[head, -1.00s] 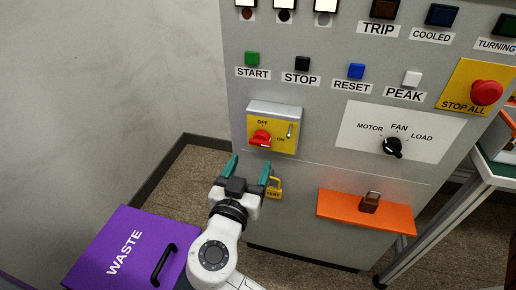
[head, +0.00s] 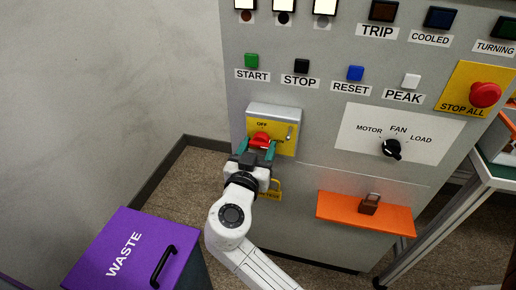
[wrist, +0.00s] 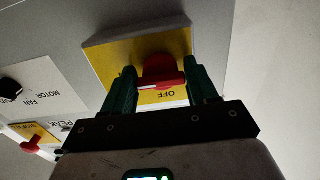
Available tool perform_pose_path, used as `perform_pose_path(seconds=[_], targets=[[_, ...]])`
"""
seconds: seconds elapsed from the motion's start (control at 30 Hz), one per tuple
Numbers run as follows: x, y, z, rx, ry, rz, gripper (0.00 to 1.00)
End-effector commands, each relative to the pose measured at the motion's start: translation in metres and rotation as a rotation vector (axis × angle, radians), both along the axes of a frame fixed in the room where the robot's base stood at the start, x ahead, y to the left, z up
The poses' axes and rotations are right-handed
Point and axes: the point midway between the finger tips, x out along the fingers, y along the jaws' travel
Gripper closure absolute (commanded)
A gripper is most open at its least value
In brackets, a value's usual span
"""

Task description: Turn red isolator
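The red isolator (head: 260,139) is a rotary knob on a yellow plate (head: 286,145) with a grey surround on the cabinet front. OFF shows above it; the ON label seen earlier at its right is now hidden. My gripper (head: 257,146) is at the knob from below, its green fingers apart. In the wrist view the red knob (wrist: 163,72) sits between the two fingertips, one on each side. The fingers look very close to it; I cannot tell whether they touch it.
A purple waste bin (head: 118,250) stands at lower left.

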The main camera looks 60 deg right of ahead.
Motion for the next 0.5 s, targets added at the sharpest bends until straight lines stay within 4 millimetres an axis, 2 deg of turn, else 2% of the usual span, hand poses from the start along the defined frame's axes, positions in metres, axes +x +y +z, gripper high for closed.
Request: perform_pose_path(seconds=[0.03, 0.3, 0.5], targets=[[0.0, 0.0001, 0.0, 0.0, 0.0, 0.0, 0.5], [0.0001, 0.0001, -0.0001, 0.0, 0.0, 0.0, 0.75], [0.0001, 0.0001, 0.0, -0.005, 0.014, 0.001, 0.75]])
